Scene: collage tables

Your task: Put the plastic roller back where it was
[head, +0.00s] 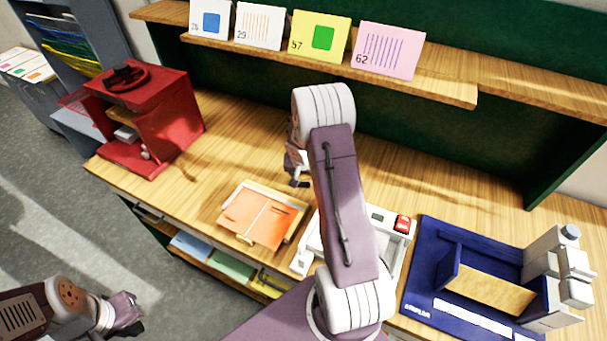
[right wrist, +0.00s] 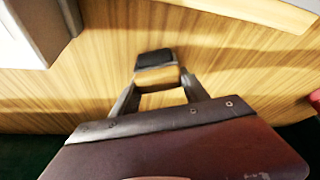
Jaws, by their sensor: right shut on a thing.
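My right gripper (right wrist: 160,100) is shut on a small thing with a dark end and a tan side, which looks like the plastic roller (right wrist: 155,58). Most of it is hidden between the fingers, so its full shape cannot be told. In the head view my right gripper (head: 296,170) hangs over the wooden table, behind the orange board; my own arm hides part of it. My left gripper (head: 128,308) is at the lower left, off the table over the floor; whether its fingers are apart cannot be told.
The orange board (head: 240,213) lies on the table (head: 215,140). A red press (head: 180,115) stands left. A white device (head: 397,226) is partly behind my arm. A blue stand (head: 425,268) is at the right. Several cards, including a pink one (head: 388,62), stand on the shelf (head: 450,92).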

